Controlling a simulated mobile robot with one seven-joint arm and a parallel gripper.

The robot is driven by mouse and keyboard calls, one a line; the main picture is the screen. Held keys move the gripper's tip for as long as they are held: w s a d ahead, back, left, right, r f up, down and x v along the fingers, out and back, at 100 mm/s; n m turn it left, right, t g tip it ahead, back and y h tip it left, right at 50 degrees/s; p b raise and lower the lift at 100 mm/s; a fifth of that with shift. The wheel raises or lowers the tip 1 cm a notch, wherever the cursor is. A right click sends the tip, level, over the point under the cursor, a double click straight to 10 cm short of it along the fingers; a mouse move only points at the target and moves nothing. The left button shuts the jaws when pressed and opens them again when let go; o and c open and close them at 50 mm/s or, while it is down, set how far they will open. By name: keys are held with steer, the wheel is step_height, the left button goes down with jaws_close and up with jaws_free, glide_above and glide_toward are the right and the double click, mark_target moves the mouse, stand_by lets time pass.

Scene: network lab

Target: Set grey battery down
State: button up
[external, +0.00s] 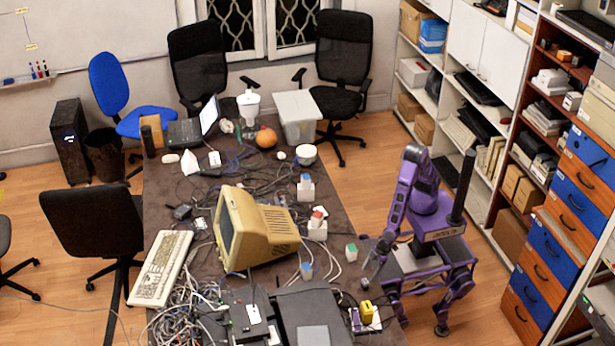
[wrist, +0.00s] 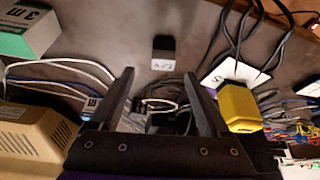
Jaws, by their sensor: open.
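A small dark grey block with a white label reading like 12V (wrist: 163,52), which looks like the grey battery, rests on the dark table (wrist: 95,50). In the wrist view it lies beyond the fingertips, between their lines and apart from them. My gripper (wrist: 159,75) is open, with nothing held between its fingers. In the external view my gripper (external: 371,279) is low over the right edge of the table, and the block cannot be made out clearly there.
A yellow block (wrist: 239,106) stands close to the right finger, near a white card (wrist: 230,72). A green and white box (wrist: 27,33) and the beige monitor (wrist: 30,135) are on the left. Cables lie around.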

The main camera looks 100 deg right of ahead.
mark_target(365, 281)
steer(key=shift+a+b+x, duration=0.2)
steer(key=shift+b+x, duration=1.75)
steer(key=shift+x, duration=0.95)
steer(key=shift+s+r, duration=0.1)
steer(key=shift+s, duration=0.05)
jaws_close()
